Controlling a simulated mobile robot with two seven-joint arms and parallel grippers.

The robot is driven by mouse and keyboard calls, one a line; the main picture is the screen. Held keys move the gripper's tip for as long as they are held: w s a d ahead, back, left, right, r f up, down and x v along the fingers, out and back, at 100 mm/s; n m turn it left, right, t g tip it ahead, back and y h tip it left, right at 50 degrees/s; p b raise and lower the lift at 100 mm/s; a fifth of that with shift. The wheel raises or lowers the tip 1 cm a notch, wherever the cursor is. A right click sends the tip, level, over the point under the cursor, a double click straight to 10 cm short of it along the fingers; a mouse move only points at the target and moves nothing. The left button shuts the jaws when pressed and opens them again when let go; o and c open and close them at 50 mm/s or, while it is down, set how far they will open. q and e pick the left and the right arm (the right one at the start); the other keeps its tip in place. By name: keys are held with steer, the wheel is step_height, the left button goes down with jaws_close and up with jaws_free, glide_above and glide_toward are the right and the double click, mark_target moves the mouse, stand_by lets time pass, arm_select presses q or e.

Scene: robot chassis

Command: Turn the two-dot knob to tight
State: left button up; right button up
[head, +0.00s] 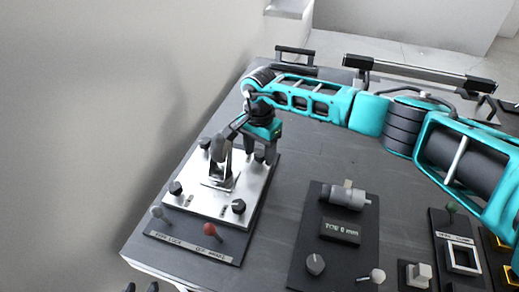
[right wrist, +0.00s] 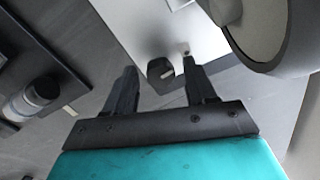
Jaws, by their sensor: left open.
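A pale metal plate (head: 205,200) on a dark panel carries several black knobs: far left (head: 205,142), near left (head: 176,187), near right (head: 238,206) and far right (head: 259,156). Dot marks are too small to tell which knob has two dots. My right gripper (head: 262,148) reaches down over the far right knob. In the right wrist view its fingers (right wrist: 158,85) are apart, with a dark knob (right wrist: 160,70) with a pale mark between and just beyond the tips. I cannot tell contact. My left gripper (head: 140,288) shows only two dark fingertips, apart, at the bottom edge.
A grey upright fixture (head: 220,168) stands mid-plate. Another dark panel (head: 318,240) with a knob and display sits to the right. Free grey surface lies between and behind them.

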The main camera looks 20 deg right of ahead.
steer(key=c, duration=0.7)
steer(key=shift+c, duration=1)
steer(key=shift+m, duration=0.3)
steer(key=m+b, duration=0.1)
steer(key=m, duration=0.1)
steer(key=shift+w+m, duration=0.1)
steer(key=shift+m, duration=0.2)
steer(key=m, duration=0.2)
steer(key=shift+m+b, duration=0.3)
steer(key=shift+b, duration=0.1)
steer(key=m, duration=0.3)
steer(key=shift+m, duration=0.3)
steer(key=m, duration=0.2)
steer(key=shift+w+m, duration=0.1)
steer(key=shift+m, duration=0.8)
